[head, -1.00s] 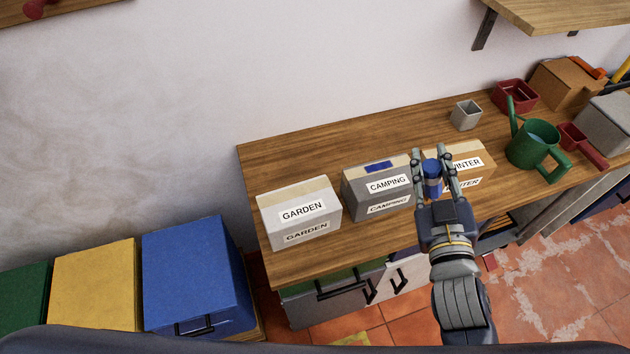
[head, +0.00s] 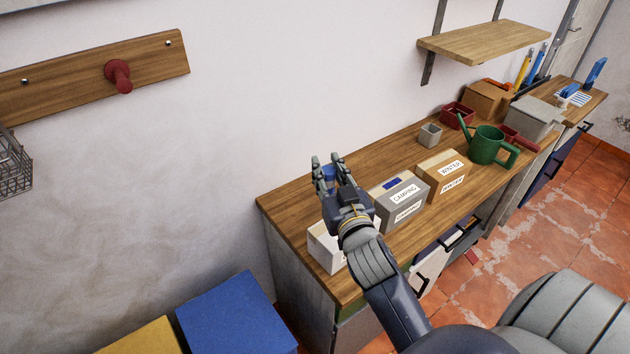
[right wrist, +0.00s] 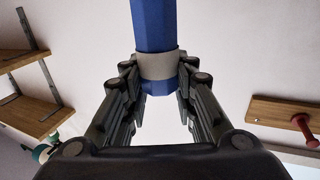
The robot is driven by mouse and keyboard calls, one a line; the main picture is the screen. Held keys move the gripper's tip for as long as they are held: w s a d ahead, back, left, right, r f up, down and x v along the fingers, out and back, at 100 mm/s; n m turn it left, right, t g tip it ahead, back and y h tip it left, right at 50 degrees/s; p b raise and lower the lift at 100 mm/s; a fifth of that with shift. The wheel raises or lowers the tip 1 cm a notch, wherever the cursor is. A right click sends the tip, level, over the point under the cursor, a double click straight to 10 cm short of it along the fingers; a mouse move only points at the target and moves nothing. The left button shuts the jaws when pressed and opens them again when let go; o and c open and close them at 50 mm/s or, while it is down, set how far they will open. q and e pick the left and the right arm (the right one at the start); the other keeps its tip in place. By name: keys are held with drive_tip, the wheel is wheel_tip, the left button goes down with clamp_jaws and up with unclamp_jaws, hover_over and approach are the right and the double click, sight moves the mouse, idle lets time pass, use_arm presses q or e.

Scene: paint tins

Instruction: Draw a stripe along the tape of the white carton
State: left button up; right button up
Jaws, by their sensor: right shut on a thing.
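The white carton (head: 325,250) stands at the left end of the workbench, mostly hidden behind my right gripper and wrist. Its tape and label do not show clearly now. My right gripper (head: 328,172) is above the carton, shut on a blue marker (head: 329,181). The right wrist view shows the blue marker with its pale band (right wrist: 157,65) between the fingers (right wrist: 158,92). The grey carton (head: 400,199), labelled CAMPING, stands to the right and has a blue stripe (head: 391,184) on its top. My left gripper is not in view.
The brown WINTER carton (head: 441,174) stands right of the grey one. Farther along are a small grey pot (head: 430,135), a green watering can (head: 489,145) and a red tub (head: 458,115). A wall shelf (head: 485,46) hangs above. Blue and yellow bins are below.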

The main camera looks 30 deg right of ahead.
drive_tip(key=shift+w+f, duration=0.1)
drive_tip(key=shift+f, duration=0.2)
drive_tip(key=shift+d+f+b, duration=0.2)
drive_tip(key=shift+f+b, duration=0.35)
drive_tip(key=shift+b, duration=0.1)
drive_tip(key=shift+d+f+b, duration=0.2)
drive_tip(key=shift+f+b, duration=0.35)
drive_tip(key=shift+b, duration=0.05)
drive_tip(key=f+b, duration=0.3)
drive_tip(key=shift+a+f, duration=0.1)
drive_tip(key=shift+a, duration=0.1)
drive_tip(key=shift+f+b, duration=0.2)
drive_tip(key=shift+b, duration=0.2)
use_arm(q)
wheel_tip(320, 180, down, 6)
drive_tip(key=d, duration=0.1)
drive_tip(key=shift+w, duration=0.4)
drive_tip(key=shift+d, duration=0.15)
use_arm(e)
drive_tip(key=shift+r, duration=0.1)
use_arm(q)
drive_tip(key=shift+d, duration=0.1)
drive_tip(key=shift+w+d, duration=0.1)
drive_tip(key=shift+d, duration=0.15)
